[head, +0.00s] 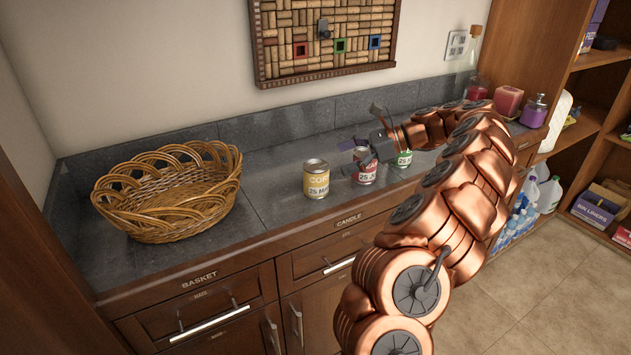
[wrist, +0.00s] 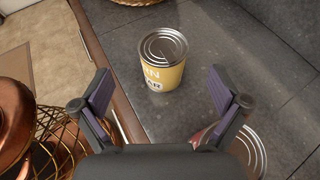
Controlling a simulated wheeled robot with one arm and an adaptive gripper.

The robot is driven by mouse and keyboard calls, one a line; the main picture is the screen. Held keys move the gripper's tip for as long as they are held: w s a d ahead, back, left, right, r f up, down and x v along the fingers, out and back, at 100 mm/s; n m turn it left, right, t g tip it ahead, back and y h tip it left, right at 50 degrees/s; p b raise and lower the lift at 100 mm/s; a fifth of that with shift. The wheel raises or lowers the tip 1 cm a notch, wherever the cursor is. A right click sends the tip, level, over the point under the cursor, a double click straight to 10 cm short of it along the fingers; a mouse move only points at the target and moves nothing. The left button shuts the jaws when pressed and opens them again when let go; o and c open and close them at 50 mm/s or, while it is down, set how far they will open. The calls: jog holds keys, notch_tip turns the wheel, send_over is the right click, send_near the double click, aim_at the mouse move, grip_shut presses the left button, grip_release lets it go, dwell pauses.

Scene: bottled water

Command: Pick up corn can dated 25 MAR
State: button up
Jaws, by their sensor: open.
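The corn can (head: 316,180) has a yellow label reading "CORN" and "25 M…", and stands upright on the grey counter, left of two other cans. In the wrist view the corn can (wrist: 163,60) stands ahead of my gripper, between the lines of the fingers and apart from them. My gripper (head: 362,142) is above the counter by the red can; its two fingers (wrist: 160,92) are spread wide with nothing between them. A red can (head: 365,166) reading "25 JU…" is just under my gripper, partly hidden by it. A green-labelled can (head: 404,158) stands to its right.
A wicker basket (head: 172,190) sits on the counter at left. Candles (head: 508,101) and a purple bottle (head: 534,111) stand at the far right end. A low backsplash (head: 290,127) runs behind the cans. The counter between basket and corn can is clear.

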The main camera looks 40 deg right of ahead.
aim_at(320, 165)
jog(key=shift+d+f, duration=0.15)
jog(key=shift+d, duration=0.15)
jog(key=shift+r+p+x, duration=0.2)
jog(key=shift+p+x, duration=0.45)
jog(key=shift+x, duration=3.2)
jog(key=shift+w, duration=0.1)
jog(key=shift+c, duration=0.3)
jog(key=c, duration=1.5)
jog(key=shift+o, duration=0.2)
jog(key=shift+r, duration=0.1)
